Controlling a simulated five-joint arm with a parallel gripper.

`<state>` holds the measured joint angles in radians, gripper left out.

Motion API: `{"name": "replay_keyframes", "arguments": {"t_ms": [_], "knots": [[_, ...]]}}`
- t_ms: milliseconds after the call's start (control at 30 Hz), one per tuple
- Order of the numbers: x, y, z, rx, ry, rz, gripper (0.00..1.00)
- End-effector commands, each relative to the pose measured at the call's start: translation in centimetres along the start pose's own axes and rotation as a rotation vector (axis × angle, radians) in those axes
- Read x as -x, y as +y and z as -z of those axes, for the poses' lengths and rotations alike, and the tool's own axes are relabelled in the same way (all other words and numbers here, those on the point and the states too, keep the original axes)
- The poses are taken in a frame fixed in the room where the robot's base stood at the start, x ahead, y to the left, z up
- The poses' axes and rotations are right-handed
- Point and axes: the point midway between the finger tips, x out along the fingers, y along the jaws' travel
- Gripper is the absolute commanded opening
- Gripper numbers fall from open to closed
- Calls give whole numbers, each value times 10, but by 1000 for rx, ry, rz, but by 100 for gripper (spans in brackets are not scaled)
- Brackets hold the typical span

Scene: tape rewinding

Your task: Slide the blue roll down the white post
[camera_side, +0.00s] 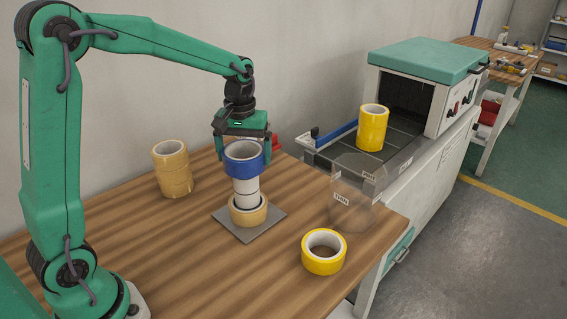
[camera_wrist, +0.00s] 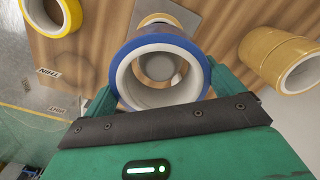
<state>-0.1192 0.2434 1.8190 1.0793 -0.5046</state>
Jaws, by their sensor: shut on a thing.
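The blue roll (camera_side: 243,161) is held level between the fingers of my gripper (camera_side: 243,150), which is shut on its outside. The white post (camera_side: 246,190) stands upright below it on a grey square plate (camera_side: 228,222). The roll is in line with the post's upper end, and a tan roll (camera_side: 248,212) sits around the post's foot. In the wrist view my gripper (camera_wrist: 160,85) grips the blue roll (camera_wrist: 202,62), and the post's top (camera_wrist: 160,66) shows through its hole. How far the post reaches into the hole is hard to tell.
A tan stack (camera_side: 172,170) stands to the left on the wooden table. A yellow roll (camera_side: 323,257) lies near the front right edge. Another yellow item (camera_side: 372,128) stands on the machine's tray, before the teal-lidded machine (camera_side: 425,60). Clear labelled panels (camera_side: 352,190) stand at the table's right edge.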

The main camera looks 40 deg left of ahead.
Motion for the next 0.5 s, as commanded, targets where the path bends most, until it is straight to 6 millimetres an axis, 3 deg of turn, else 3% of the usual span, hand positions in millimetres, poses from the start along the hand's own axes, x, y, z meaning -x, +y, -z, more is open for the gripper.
{"name": "replay_keyframes", "arguments": {"t_ms": [500], "knots": [[-7,0,0,0,1,0,66]]}}
